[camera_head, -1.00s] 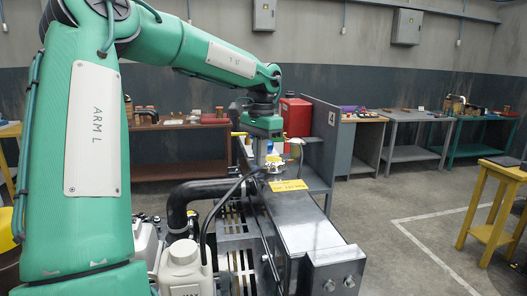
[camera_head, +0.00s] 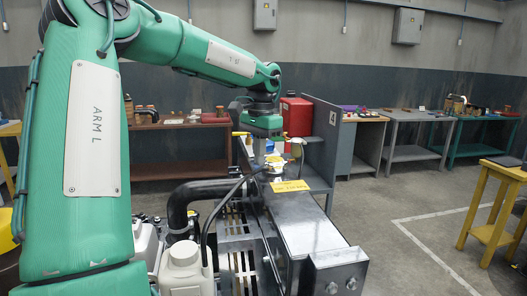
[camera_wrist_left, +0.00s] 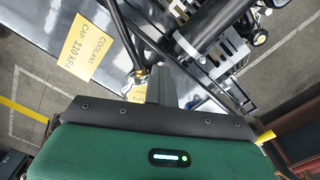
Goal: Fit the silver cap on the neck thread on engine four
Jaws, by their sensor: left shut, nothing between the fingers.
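My left gripper (camera_head: 268,148) hangs at the end of the green arm, over the far part of the engine. It is shut and empty; its dark fingers also show in the left wrist view (camera_wrist_left: 162,88). Just below it in the head view is a small pale fitting (camera_head: 275,162), too small to tell whether it is the neck, the cap or both. In the wrist view a small metal fitting (camera_wrist_left: 138,80) with a partly hidden yellow tag lies beside the fingers. A yellow coolant cap label (camera_head: 289,186) lies on the engine's grey top (camera_head: 312,235). My right gripper is out of view.
A panel marked 4 (camera_head: 332,118) and a red canister (camera_head: 296,115) stand behind the gripper. A thick black hose (camera_head: 185,205) and a white reservoir (camera_head: 184,268) are at the engine's near left. Open floor lies to the right.

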